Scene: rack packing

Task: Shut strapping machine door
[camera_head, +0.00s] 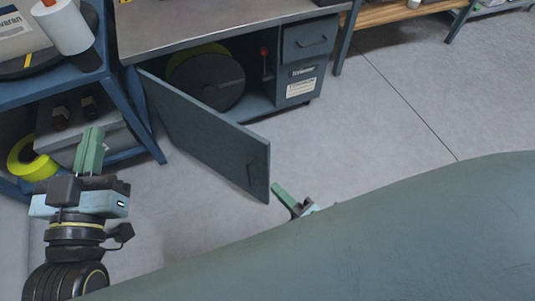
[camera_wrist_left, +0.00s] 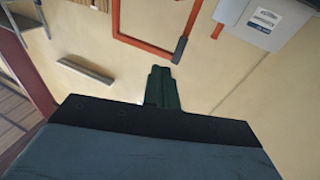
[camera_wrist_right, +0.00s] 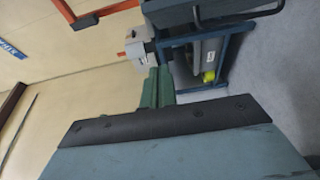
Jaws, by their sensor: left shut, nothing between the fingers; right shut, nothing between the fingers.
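The strapping machine (camera_head: 220,30) is a grey-blue cabinet with a flat top at the upper middle of the head view. Its door (camera_head: 205,130) stands wide open, swung out toward me, with a handle near its free end. Inside the open bay is a dark reel (camera_head: 207,80). My right gripper (camera_head: 282,194) is shut and empty, close beside the door's free end at its lower right; I cannot tell if they touch. Much of my right arm hides it. My left gripper (camera_head: 90,150) is shut and empty, left of the door and apart from it.
A blue shelf (camera_head: 115,110) stands left of the machine, with a white roll (camera_head: 68,28) on top and a yellow tape roll (camera_head: 28,158) below. A wooden-topped bench (camera_head: 390,12) is at the upper right. The floor (camera_head: 400,110) right of the door is clear.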

